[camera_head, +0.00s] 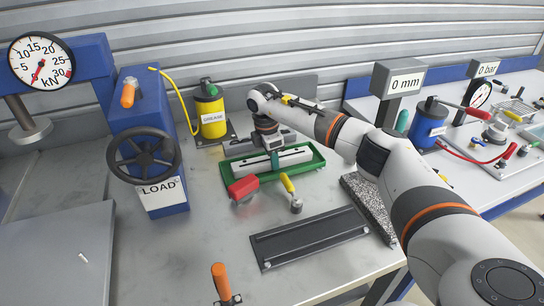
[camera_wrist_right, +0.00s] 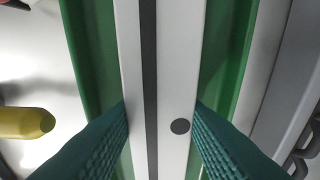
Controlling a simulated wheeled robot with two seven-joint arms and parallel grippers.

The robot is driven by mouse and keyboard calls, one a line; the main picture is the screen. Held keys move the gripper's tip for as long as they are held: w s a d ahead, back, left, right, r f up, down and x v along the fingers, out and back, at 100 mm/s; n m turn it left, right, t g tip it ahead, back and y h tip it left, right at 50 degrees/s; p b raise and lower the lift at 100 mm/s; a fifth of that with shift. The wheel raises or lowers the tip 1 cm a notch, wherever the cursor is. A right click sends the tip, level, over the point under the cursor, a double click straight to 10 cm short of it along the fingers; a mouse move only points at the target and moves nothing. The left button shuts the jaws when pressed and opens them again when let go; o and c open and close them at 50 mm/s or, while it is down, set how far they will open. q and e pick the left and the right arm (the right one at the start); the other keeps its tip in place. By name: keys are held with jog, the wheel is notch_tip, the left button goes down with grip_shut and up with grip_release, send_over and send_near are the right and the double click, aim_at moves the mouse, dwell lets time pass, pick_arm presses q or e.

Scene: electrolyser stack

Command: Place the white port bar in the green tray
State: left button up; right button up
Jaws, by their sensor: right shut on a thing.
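The white port bar (camera_head: 295,156) is long, with a dark lengthwise stripe and a dark round hole in the right wrist view (camera_wrist_right: 178,60). It lies lengthwise within the outline of the green tray (camera_head: 318,163), whose walls show on both sides of it in the right wrist view (camera_wrist_right: 88,50). My right gripper (camera_head: 274,160) is over the middle of the tray, its teal fingers shut on the bar across its width. Fingertips show on both sides of the bar in the right wrist view (camera_wrist_right: 161,115). I cannot tell whether the bar touches the tray floor. My left gripper is out of view.
A red-handled tool (camera_head: 243,187) and a yellow-handled tool (camera_head: 288,184) stand close in front of the tray. A black slotted plate (camera_head: 310,237) lies nearer. The yellow grease can (camera_head: 211,115) is behind left, the blue LOAD press (camera_head: 150,150) at left.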

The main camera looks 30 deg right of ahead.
aim_at(267, 159)
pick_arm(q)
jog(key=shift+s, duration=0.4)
pick_arm(e)
jog(key=o, duration=1.2)
jog(key=shift+o, duration=0.2)
pick_arm(q)
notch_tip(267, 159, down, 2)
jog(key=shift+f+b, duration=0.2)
jog(key=shift+b, duration=0.9)
pick_arm(e)
notch_tip(267, 159, up, 12)
jog(key=a, duration=0.1)
jog(key=shift+w+a, duration=0.15)
jog(key=shift+a, duration=0.05)
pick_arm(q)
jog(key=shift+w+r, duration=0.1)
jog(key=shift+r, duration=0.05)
pick_arm(e)
jog(key=shift+r, duration=0.15)
